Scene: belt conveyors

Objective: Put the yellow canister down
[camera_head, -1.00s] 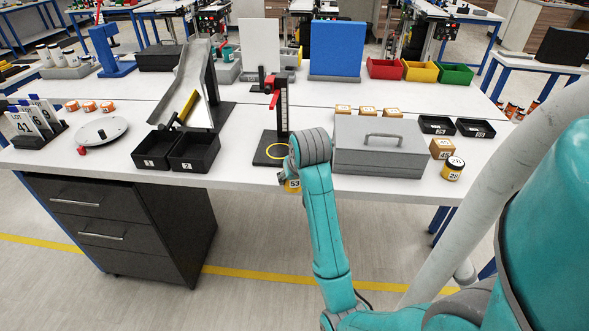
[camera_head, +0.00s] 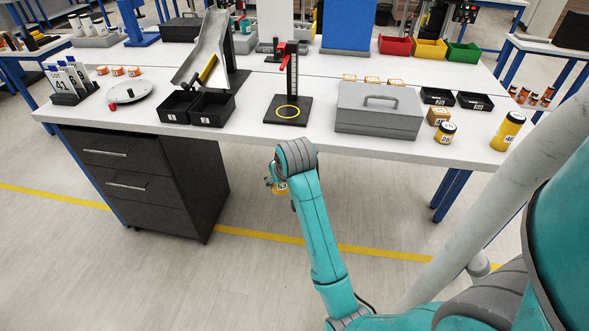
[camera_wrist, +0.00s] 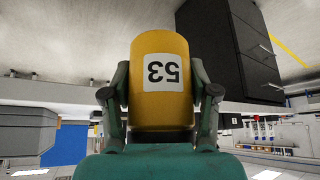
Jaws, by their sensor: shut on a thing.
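The yellow canister (camera_wrist: 160,105) fills the middle of the wrist view, with a white label reading 53, upside down there. My gripper (camera_wrist: 160,92) is shut on it, one finger on each side. In the head view the canister (camera_head: 281,188) is small and mostly hidden behind my gripper (camera_head: 276,182). Both are in front of the table's front edge, over the floor, not over the tabletop. The canister touches nothing but my gripper, as far as I can see.
A dark drawer cabinet (camera_head: 150,180) stands below left. Small bare patches lie along the front edge.

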